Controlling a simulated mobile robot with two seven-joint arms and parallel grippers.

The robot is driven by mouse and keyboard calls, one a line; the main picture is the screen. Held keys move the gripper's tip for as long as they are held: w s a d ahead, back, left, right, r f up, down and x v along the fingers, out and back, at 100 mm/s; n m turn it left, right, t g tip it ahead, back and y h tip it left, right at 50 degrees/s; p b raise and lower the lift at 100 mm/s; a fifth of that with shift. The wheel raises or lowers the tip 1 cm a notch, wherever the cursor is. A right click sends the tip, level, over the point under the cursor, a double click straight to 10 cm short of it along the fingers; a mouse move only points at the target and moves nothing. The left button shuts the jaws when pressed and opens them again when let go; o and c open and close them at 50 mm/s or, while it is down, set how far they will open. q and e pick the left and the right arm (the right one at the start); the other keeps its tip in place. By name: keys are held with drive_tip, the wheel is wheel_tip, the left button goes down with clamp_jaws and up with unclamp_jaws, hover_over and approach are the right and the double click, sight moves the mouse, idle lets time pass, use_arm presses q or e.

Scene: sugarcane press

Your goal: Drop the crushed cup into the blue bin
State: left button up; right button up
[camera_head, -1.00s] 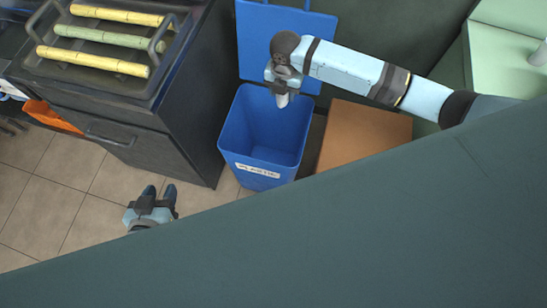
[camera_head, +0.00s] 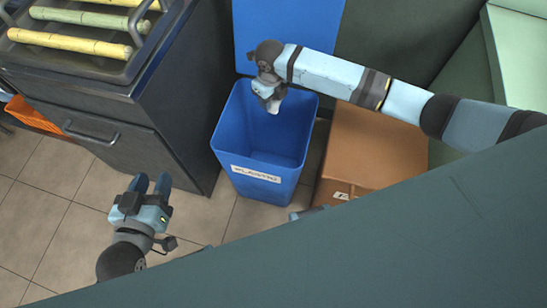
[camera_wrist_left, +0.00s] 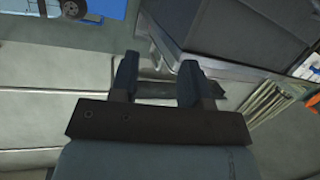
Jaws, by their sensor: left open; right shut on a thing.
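The blue bin (camera_head: 226,142) stands open on the floor, with a white label on its front and its blue lid (camera_head: 300,32) raised behind it. My right gripper (camera_head: 267,88) reaches in from the right and points down over the bin's opening. It is shut on the crushed cup (camera_head: 274,105), a small whitish piece, mostly hidden by the fingers. The cup appears over the mouth of the bin; its exact height is hard to tell. My left gripper (camera_head: 151,184) is open and empty, low at the left above the tiles. Its two fingers (camera_wrist_left: 158,78) also show apart in the left wrist view.
A dark cabinet (camera_head: 140,125) with a tray of yellow and green cane pieces (camera_head: 70,44) stands left of the bin. A brown cardboard box (camera_head: 375,150) is right of it. A dark green surface (camera_head: 400,240) covers the lower right.

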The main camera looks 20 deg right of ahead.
wheel_tip(320, 180, down, 3)
drive_tip(key=shift+r+b, duration=0.2)
drive_tip(key=shift+b, duration=0.75)
use_arm(q)
wheel_tip(320, 180, up, 6)
drive_tip(key=d+t+h, duration=0.2)
drive_tip(key=shift+w+d+f+t, duration=0.15)
drive_tip(key=shift+w+t, duration=0.15)
drive_tip(key=shift+w, duration=0.1)
use_arm(e)
drive_tip(key=shift+f, duration=0.2)
drive_tip(key=o, duration=0.9)
drive_tip(key=shift+o, duration=0.2)
